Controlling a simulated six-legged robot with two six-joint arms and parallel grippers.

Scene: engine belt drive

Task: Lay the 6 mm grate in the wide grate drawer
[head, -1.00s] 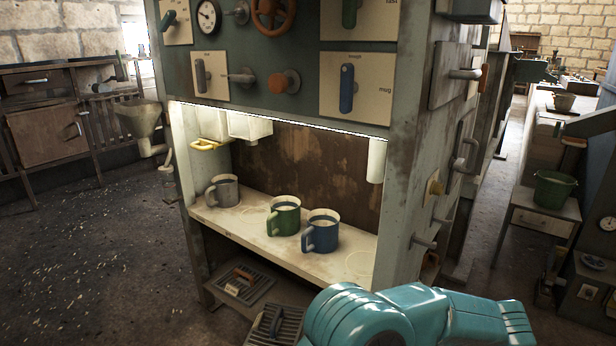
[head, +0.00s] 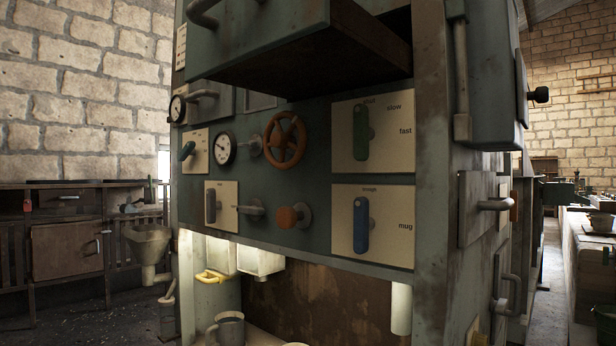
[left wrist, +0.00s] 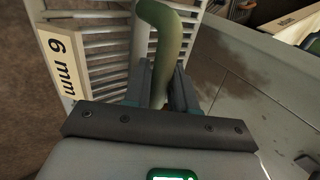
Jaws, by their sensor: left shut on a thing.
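In the left wrist view, my left gripper (left wrist: 160,88) is shut on the curved green handle (left wrist: 166,35) of a grate with pale bars (left wrist: 105,50). A tag reading "6 mm" (left wrist: 64,60) stands at the grate's left side. Most of the grate is cut off or hidden behind the gripper. In the head view, a wide drawer (head: 262,45) at the top of the machine sticks out towards me. I see its front and dark underside, not its inside. No gripper shows in the head view.
The machine's green front carries an orange-brown handwheel (head: 285,140), gauges and a blue lever (head: 361,225). A lit bay below holds a grey mug (head: 228,328). A worn pale surface (left wrist: 245,95) lies right of the grate in the wrist view.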

